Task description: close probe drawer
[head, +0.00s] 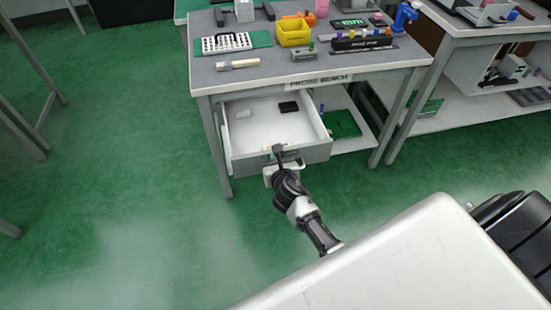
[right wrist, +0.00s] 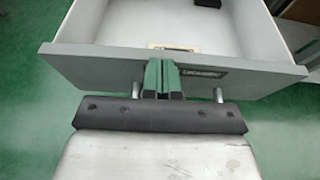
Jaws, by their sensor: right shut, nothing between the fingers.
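The probe drawer (head: 318,153) is pulled out under the top of the probe bench in the head view. Its open inside holds a small white item (head: 243,113) and a black item (head: 288,106). My right gripper (head: 278,150) is at the middle of the drawer front. In the right wrist view the drawer front (right wrist: 95,68) spans the picture, and the right gripper's green-tipped fingers (right wrist: 162,76) are together, empty, at or very near its top edge. Handle posts show on both sides of the fingers; the handle bar is mostly hidden. My left gripper is out of view.
The bench top (head: 285,70) carries a white rack (head: 226,42), a yellow bin (head: 293,32) and small tools. A green board (head: 343,123) lies on the shelf right of the drawer. Another bench stands at right. The green floor at left is clear.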

